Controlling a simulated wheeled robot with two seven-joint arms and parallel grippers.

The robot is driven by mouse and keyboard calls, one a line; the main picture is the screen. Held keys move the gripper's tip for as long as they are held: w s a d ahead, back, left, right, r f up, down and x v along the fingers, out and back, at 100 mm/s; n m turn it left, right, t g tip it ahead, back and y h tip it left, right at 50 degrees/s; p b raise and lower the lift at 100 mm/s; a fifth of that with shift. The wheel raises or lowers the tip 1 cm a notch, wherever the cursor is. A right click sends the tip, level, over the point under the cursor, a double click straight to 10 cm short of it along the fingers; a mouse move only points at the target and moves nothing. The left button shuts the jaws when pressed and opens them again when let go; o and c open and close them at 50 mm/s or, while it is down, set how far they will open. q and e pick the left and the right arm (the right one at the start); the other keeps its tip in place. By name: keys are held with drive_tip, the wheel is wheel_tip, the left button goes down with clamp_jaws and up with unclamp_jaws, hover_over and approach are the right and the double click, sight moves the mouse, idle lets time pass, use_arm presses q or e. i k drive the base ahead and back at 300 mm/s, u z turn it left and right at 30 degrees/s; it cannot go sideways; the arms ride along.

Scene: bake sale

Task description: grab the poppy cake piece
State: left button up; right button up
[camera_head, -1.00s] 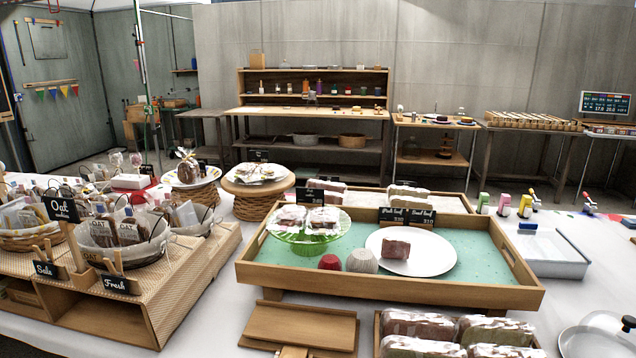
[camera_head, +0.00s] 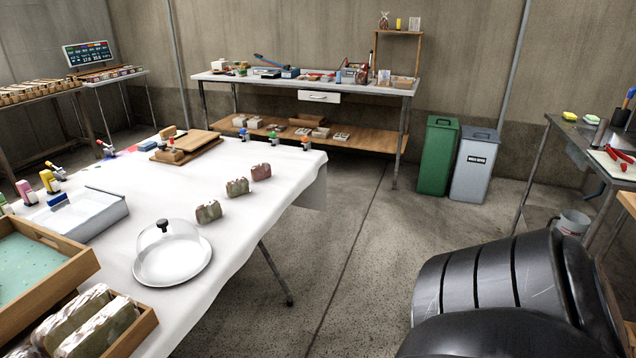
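Three small cake pieces stand in a row on the white-covered table: a mottled green-brown one (camera_head: 208,212), a similar one in the middle (camera_head: 237,187), and a reddish-brown one (camera_head: 261,172) at the far end. I cannot tell from their looks which is the poppy cake piece. Wrapped loaves (camera_head: 98,325) lie in a wooden tray at the bottom left. Neither gripper is in view. A large black link of my own arm fills the lower right.
A glass-domed plate (camera_head: 172,258) stands near the table's front edge. A grey-white tray (camera_head: 85,215) and a wooden board (camera_head: 185,145) are on the same table. The floor (camera_head: 345,240) right of the table is open. Green (camera_head: 437,155) and grey bins (camera_head: 474,165) stand behind.

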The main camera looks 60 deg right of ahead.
sight(240, 186)
drive_tip(key=z, duration=2.65)
drive_tip(key=i, duration=3.85)
drive_tip(key=u, duration=3.5)
